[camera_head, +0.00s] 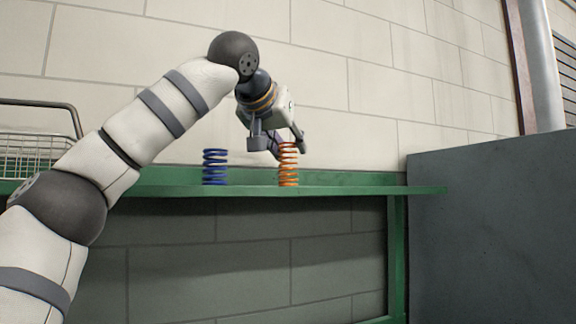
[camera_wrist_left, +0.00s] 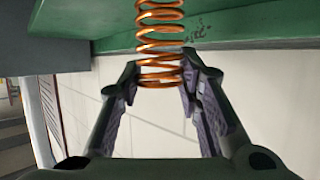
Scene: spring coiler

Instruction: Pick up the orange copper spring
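The orange copper spring (camera_head: 288,168) stands upright on the green shelf in the head view. In the left wrist view the orange copper spring (camera_wrist_left: 160,45) shows large, with its end coils between the fingers. My left gripper (camera_head: 288,148) is at the top of this spring, its fingers on either side. In the wrist view my left gripper (camera_wrist_left: 160,68) looks open around the spring; whether a finger touches it is not clear. My right gripper is not in view.
A blue spring (camera_head: 215,167) stands on the shelf (camera_head: 350,190) left of the orange one. A wire basket (camera_head: 35,150) is at the far left. A large grey cabinet (camera_head: 490,230) stands at the right. The shelf right of the orange spring is clear.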

